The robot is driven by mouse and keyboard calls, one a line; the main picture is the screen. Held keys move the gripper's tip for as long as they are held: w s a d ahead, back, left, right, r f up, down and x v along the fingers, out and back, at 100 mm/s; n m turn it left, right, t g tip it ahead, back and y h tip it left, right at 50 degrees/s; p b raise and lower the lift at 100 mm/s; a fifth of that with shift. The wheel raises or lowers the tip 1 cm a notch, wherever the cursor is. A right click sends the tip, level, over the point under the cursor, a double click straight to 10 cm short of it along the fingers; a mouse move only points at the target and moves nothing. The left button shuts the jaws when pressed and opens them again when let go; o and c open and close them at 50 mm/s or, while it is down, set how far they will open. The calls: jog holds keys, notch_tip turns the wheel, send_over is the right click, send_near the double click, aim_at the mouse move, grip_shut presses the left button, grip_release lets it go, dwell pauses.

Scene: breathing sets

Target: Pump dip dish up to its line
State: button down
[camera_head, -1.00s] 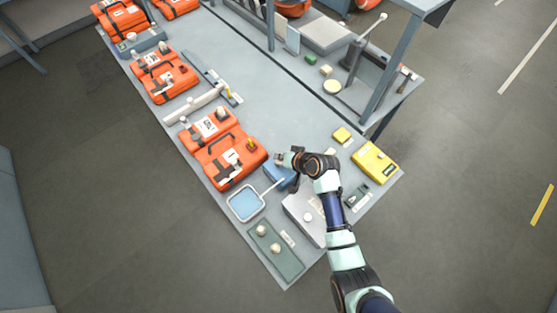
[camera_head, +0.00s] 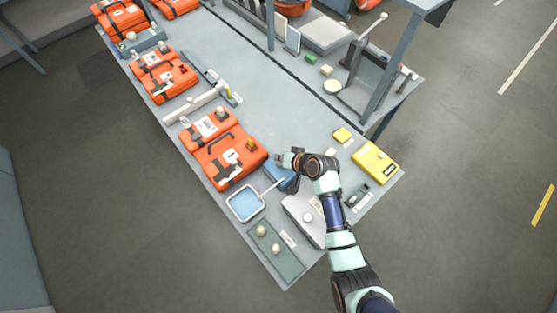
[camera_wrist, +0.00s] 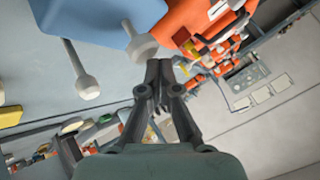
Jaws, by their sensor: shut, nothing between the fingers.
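The dip dish (camera_head: 245,203) is a square, white-rimmed tray with blue inside, near the table's left front edge. Its fill line is too small to make out. A blue box (camera_head: 279,174) stands just beyond it, and a thin pale rod runs between them. My arm partly hides this box in the head view. In the wrist view the blue box (camera_wrist: 95,14) is at top left, with a pale round knob (camera_wrist: 141,48) on a stem. My gripper (camera_wrist: 158,66) is shut and empty, its tips close beside the knob; I cannot tell whether they touch.
Orange cases (camera_head: 228,160) line the left side. A grey box (camera_head: 305,215) and a green tray with pale knobs (camera_head: 286,268) lie in front. A yellow box (camera_head: 376,162) is at right. A post frame (camera_head: 393,70) stands farther back. The table's middle is clear.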

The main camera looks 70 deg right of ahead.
jog(key=shift+f+b, duration=0.8)
jog(key=shift+f, duration=0.3)
dwell(0.6)
jog(key=shift+r+p, duration=1.4)
jog(key=shift+r, duration=0.05)
notch_tip(320, 180, up, 5)
jog(key=p, duration=0.5)
jog(key=shift+r, duration=0.15)
dwell(0.4)
